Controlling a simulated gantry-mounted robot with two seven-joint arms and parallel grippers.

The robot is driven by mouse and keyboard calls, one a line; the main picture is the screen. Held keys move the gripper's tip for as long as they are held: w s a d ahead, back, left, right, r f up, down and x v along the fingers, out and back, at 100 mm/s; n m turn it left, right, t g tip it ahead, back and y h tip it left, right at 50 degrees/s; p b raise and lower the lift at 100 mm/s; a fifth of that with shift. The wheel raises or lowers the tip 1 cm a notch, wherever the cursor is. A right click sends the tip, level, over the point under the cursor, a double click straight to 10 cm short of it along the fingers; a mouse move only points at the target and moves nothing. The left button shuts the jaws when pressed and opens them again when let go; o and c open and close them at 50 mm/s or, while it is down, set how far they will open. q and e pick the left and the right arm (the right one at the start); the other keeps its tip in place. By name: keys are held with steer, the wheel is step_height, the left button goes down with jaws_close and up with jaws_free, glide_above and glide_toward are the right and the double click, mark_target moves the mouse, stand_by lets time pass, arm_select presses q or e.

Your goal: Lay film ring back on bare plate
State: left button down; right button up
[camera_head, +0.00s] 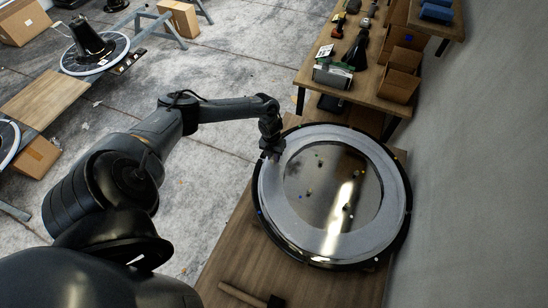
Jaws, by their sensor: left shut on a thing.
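The round plate (330,185) lies on the wooden table, with a shiny, mirror-like middle and several small specks on it. A pale grey film ring (283,216) shows around that middle, inside a dark round rim (405,208). My left gripper (271,152) is at the upper left edge of the ring and is shut on it. The fingertips are small and dark, so the exact grip is hard to see. I cannot tell whether the ring touches the plate all round. My right gripper is not in view.
A hammer (249,295) lies at the table's near edge. Behind the plate, a bench holds cardboard boxes (401,77), a grey-green box (334,74) and tools. A grey wall (480,180) closes off the right side. Another workbench (45,98) stands at the left.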

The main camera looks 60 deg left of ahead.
arm_select(q)
steer(key=shift+f, duration=0.75)
steer(key=c, duration=1)
jaws_free()
steer(key=shift+o, duration=0.2)
